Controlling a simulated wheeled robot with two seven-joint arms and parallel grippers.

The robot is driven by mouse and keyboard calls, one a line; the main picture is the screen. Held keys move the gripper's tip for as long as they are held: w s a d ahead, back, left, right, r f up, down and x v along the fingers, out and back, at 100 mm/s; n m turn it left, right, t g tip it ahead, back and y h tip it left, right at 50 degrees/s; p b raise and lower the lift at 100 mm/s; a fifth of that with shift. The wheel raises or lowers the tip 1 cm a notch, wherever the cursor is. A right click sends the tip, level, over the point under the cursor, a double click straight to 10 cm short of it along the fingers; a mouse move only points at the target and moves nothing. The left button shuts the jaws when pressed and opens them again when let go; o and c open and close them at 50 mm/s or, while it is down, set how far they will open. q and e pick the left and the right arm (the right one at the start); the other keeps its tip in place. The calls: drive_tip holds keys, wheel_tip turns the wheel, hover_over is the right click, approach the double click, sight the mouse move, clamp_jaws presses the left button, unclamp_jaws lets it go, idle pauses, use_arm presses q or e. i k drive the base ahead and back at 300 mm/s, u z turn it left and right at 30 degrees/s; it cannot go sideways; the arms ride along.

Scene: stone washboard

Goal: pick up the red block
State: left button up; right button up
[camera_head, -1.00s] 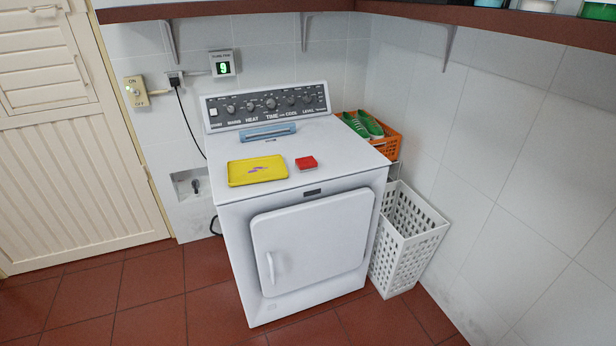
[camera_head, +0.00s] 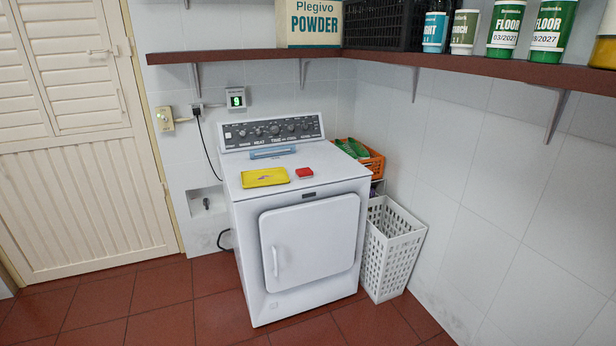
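A small red block (camera_head: 304,173) lies on the white top of the dryer-like machine (camera_head: 335,180), near its front edge and right of the middle. A yellow tray (camera_head: 265,177) with a small purple mark lies just left of the block, apart from it. Neither of my grippers shows in the head view.
A blue handle-like piece (camera_head: 273,153) lies behind the tray, below the control panel (camera_head: 272,130). An orange crate (camera_head: 372,162) with green shoes and a white basket (camera_head: 391,250) stand at the right. A brown shelf (camera_head: 450,63) with containers runs above. The red floor (camera_head: 150,305) in front is clear.

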sight(303, 173)
drive_tip(key=z, duration=0.5)
drive_tip(key=i, duration=0.65)
drive_tip(key=z, duration=0.6)
drive_tip(key=i, duration=0.9)
drive_tip(key=u, duration=0.3)
